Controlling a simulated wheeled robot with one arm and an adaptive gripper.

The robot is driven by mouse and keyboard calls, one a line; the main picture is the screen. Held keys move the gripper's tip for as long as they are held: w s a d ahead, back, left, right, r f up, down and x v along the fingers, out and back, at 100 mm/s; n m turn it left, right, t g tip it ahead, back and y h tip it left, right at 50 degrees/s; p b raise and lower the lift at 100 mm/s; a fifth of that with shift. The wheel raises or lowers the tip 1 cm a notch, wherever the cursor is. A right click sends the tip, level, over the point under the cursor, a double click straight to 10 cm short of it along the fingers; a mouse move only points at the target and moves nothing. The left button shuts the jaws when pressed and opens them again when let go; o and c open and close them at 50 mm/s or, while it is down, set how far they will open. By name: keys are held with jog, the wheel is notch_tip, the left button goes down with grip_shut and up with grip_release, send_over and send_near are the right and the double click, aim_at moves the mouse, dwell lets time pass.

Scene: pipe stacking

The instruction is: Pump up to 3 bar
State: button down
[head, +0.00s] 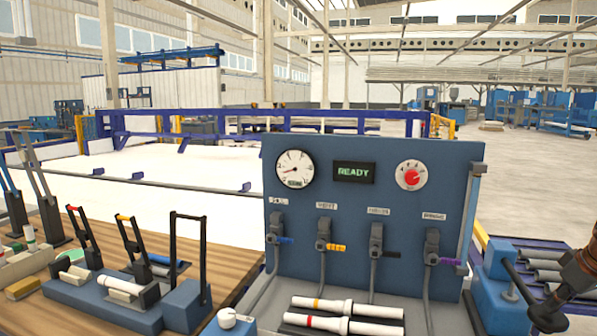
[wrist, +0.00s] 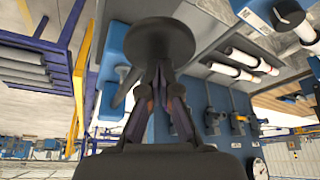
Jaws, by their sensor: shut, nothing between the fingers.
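A blue panel (head: 375,150) stands in front of me in the head view. It carries a round white gauge (head: 294,169) whose needle points left; its numbers are too small to read. A display (head: 354,172) reads READY. A red selector knob (head: 411,177) sits at the upper right. A blue pump-like unit (head: 495,275) with a black lever (head: 520,285) stands right of the panel. My gripper (wrist: 161,68) is shut and empty. Its fingertips meet at a black round knob (wrist: 153,38); I cannot tell whether they touch it. Part of my arm shows at the head view's right edge.
Several valves sit in a row on the panel, with blue (head: 285,240), yellow (head: 336,247) and purple (head: 448,261) handles. Two white pipes (head: 345,307) lie below. Lever clamps stand on a wooden table (head: 240,225) at left. A rack with grey pipes (head: 545,262) is at right.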

jog(key=shift+f+b, duration=2.45)
jog(key=shift+f, duration=1.85)
jog(key=shift+s+r+p, duration=0.15)
jog(key=shift+r+p, duration=1.1)
jog(key=shift+r, duration=3.6)
jog(key=shift+f, duration=0.15)
